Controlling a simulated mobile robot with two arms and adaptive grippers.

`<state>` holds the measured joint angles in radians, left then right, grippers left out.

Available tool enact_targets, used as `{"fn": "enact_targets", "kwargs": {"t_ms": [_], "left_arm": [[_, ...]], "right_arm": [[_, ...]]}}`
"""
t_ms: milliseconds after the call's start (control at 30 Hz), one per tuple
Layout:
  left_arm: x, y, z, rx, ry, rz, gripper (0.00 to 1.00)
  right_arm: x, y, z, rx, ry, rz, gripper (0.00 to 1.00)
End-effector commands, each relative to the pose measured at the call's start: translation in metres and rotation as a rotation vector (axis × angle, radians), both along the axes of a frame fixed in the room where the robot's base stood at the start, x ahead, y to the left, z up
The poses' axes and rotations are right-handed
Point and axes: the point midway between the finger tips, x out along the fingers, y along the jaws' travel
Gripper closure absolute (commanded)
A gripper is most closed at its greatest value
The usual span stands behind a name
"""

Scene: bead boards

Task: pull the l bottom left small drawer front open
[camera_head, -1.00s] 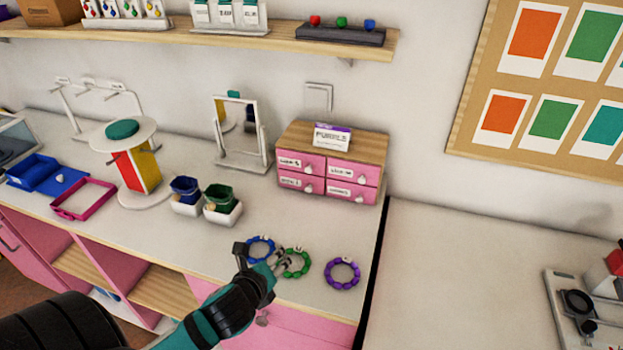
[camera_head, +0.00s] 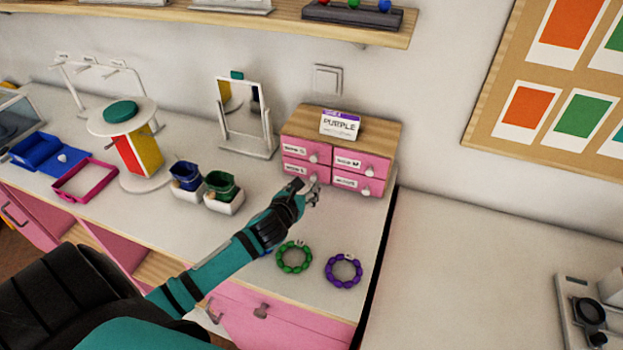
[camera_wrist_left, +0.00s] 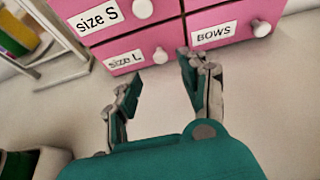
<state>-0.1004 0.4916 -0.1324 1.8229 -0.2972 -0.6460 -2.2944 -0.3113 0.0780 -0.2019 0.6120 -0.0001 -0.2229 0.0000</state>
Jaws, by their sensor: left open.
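The small pink drawer unit (camera_head: 340,127) with a wooden top stands on the white counter against the wall. Its bottom left drawer front, labelled "size L" (camera_wrist_left: 124,61), is shut and has a round white knob (camera_wrist_left: 161,54). In the head view that front (camera_head: 293,169) is partly covered by my gripper. My left gripper (camera_head: 311,189) is open and empty in front of the unit's lower row. In the left wrist view its fingers (camera_wrist_left: 160,80) are spread, with the size L knob lying ahead between them, apart from them. My right gripper is not in view.
The bottom right "BOWS" drawer (camera_wrist_left: 214,34) is close beside the right finger. Green (camera_head: 294,257) and purple bead rings (camera_head: 343,271) lie on the counter. Dark green (camera_head: 221,185) and blue bags in white trays stand left of the arm. A mirror (camera_head: 243,115) stands behind.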

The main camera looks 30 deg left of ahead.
Motion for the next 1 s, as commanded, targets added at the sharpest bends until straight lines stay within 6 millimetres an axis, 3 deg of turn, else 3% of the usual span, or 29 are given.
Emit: {"fn": "enact_targets", "kwargs": {"t_ms": [167,333,767,1000], "left_arm": [[0.031,0.007,-0.012,-0.002,-0.002,0.001,0.56],[0.048,0.011,-0.02,-0.003,-0.001,0.001,0.56],[0.056,0.013,-0.024,0.0,0.0,-0.001,0.56],[0.056,0.013,-0.024,0.0,0.0,-0.001,0.86]], "right_arm": [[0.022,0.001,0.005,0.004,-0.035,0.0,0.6],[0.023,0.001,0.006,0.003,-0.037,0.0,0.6],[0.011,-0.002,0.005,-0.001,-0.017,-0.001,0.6],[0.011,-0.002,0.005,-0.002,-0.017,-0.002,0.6]]}}
